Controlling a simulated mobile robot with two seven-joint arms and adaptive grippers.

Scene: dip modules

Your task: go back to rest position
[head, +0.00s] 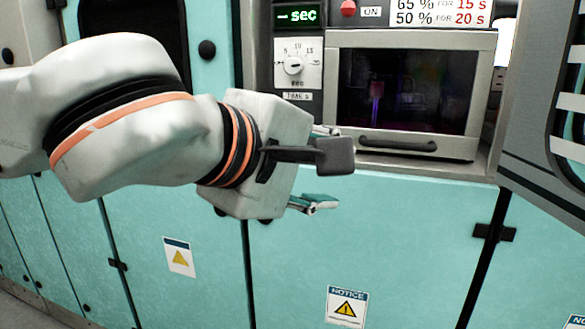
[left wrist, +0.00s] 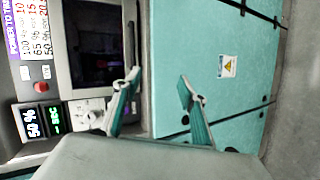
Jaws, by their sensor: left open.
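My left gripper (head: 328,166) reaches in from the left in the head view, in front of the teal cabinet, just left of the oven-like machine door (head: 400,90). In the left wrist view its two teal fingers (left wrist: 160,88) stand wide apart with nothing between them. The machine door has a dark window and a dark handle (head: 398,144), and it looks closed. The gripper is lower than the window and left of the handle; whether it touches anything is hard to tell, but a gap shows. My right gripper is in neither view.
A control panel with a green display (head: 298,16), a timer dial (head: 293,63) and a red button (head: 348,8) is above my gripper. A grey slotted panel (head: 545,110) stands at the right. Teal cabinet fronts (head: 400,235) fill the lower area.

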